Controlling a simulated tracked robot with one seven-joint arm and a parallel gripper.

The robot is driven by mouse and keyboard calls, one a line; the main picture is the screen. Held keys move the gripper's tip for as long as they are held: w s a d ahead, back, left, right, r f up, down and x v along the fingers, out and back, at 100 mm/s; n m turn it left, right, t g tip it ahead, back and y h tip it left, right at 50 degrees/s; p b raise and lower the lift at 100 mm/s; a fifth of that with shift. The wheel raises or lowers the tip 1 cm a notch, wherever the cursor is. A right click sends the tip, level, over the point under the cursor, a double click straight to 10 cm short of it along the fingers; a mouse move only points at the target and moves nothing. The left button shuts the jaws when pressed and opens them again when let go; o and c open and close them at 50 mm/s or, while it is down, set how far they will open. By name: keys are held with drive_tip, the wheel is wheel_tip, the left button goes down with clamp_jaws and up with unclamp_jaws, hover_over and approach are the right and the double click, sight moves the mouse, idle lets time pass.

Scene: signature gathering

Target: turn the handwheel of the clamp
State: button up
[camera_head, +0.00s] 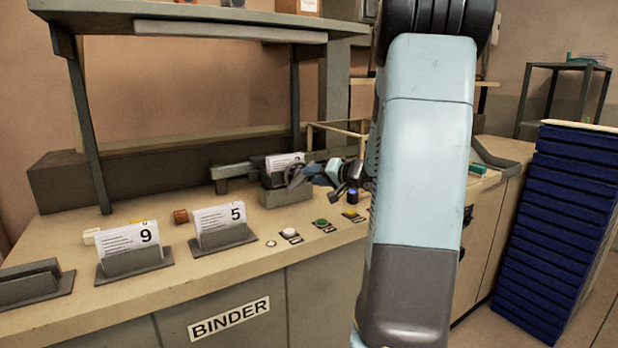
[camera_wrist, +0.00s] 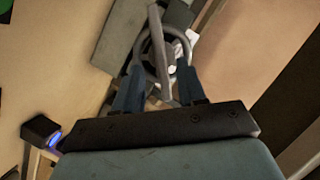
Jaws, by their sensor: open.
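The clamp (camera_head: 285,197) is a grey block on the bench with a card bearing a number standing in it. Its grey handwheel (camera_head: 296,174) is on the side towards my gripper. My gripper (camera_head: 312,177) is at the handwheel, with its fingers open. In the wrist view the handwheel (camera_wrist: 186,41) shows as a ring with a bar across it. The two blue fingers of my gripper (camera_wrist: 158,78) lie on either side of the lower part of that bar, apart from each other. Whether either finger touches the wheel I cannot tell.
Cards 9 (camera_head: 128,240) and 5 (camera_head: 220,217) stand in holders along the bench. White (camera_head: 288,233), green (camera_head: 320,223) and yellow (camera_head: 350,214) buttons line the front edge. A shelf (camera_head: 190,18) hangs above. Blue stacked trays (camera_head: 560,220) stand at right.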

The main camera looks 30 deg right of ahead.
sight(299, 175)
drive_tip(key=shift+x, duration=1.4)
clamp_jaws()
